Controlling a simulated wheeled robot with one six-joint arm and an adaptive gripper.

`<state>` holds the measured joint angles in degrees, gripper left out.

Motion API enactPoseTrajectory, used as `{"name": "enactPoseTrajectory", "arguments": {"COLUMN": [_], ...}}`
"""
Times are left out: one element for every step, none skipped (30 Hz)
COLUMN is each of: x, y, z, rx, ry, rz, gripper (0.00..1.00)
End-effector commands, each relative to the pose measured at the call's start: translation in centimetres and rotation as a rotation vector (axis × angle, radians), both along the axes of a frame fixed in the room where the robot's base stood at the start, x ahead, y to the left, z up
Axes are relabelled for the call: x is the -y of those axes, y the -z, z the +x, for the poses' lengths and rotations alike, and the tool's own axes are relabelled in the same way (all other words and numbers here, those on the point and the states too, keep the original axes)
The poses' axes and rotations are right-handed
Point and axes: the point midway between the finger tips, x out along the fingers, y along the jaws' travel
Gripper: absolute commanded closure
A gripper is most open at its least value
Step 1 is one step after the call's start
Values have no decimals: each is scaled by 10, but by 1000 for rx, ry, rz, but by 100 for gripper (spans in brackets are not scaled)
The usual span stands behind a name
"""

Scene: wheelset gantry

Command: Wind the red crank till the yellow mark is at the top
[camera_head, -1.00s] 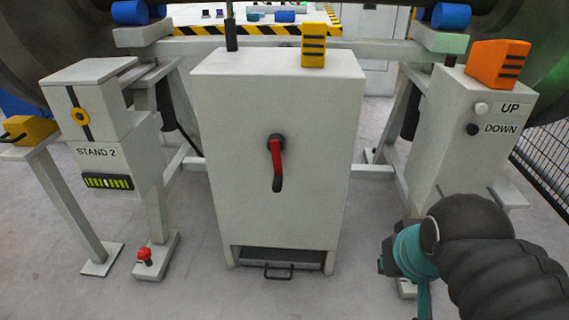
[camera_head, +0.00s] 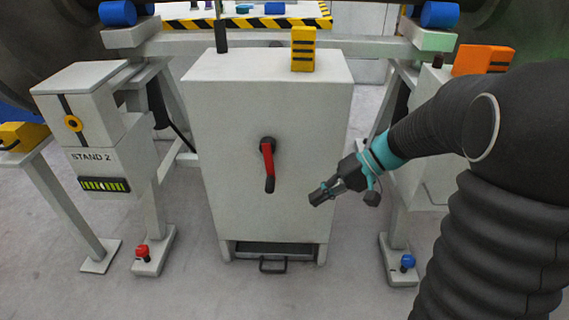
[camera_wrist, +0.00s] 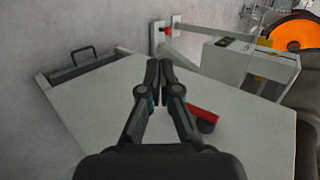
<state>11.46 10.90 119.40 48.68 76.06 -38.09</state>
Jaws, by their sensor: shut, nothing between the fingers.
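The red crank (camera_head: 267,163) is on the front face of the grey cabinet (camera_head: 225,110), its arm hanging down from a dark hub to a dark end. It also shows in the wrist view as a red piece (camera_wrist: 203,115), partly hidden behind my gripper's right finger. My gripper (camera_head: 320,198) is to the right of the crank and a little lower, apart from it, in front of the cabinet. Its fingers are together and empty, as the wrist view shows (camera_wrist: 158,66). I cannot make out a yellow mark on the crank; a yellow ring (camera_head: 73,123) shows on the left stand.
A yellow striped block (camera_head: 303,49) stands on the cabinet top. Stand 2 (camera_head: 95,158) is on the left, with a red knob (camera_head: 142,251) at its foot. A blue knob (camera_head: 407,262) is at the right foot. A black handle (camera_head: 273,265) sits low under the cabinet.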

Motion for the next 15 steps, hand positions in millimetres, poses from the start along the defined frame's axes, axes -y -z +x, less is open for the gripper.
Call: {"name": "enactPoseTrajectory", "arguments": {"x": [1,1,1,2,2,3,5,6,8,9,10,12,13,14,15], "y": [3,4,7,9,11,14,16,19,22,24,26,29,30,32,33], "z": [13,21,31,39,47,56,63,69,76,82,86,91,95,98,101], "rx": [-14,-16,-16,-16,-14,-11,-8,-5,2,6,11,16,22,24,29], "ry": [7,11,18,25,32,40,48,57,65,73,80,88,93,99,105], "rz": [54,89,133,166,198,239,268,294,327,349,369,392,408,420,433], "gripper": [100,100,100,100,100,100,100,100,100,100,100,100,100,100,100]}}
